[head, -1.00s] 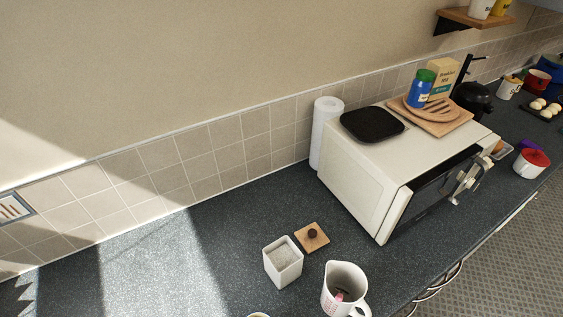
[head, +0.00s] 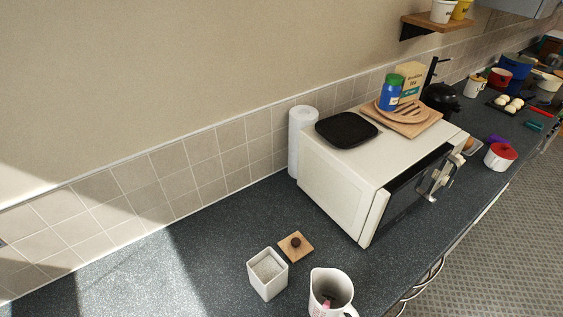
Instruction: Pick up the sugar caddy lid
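The sugar caddy lid (head: 303,254) is a square light-wood piece with a dark round knob. It lies flat on the dark countertop, knob up, just behind and to the right of the sugar caddy. The sugar caddy (head: 267,285) is a white square pot, upright and open, with white sugar visible inside. Neither of my grippers shows in the head view, so their state and distance from the lid are not visible.
A white jug (head: 320,298) stands right of the caddy, close to the lid. A white microwave (head: 333,193) stands behind and right, with a paper roll (head: 300,142) beside it. The countertop (head: 190,250) left of the caddy is clear and partly sunlit.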

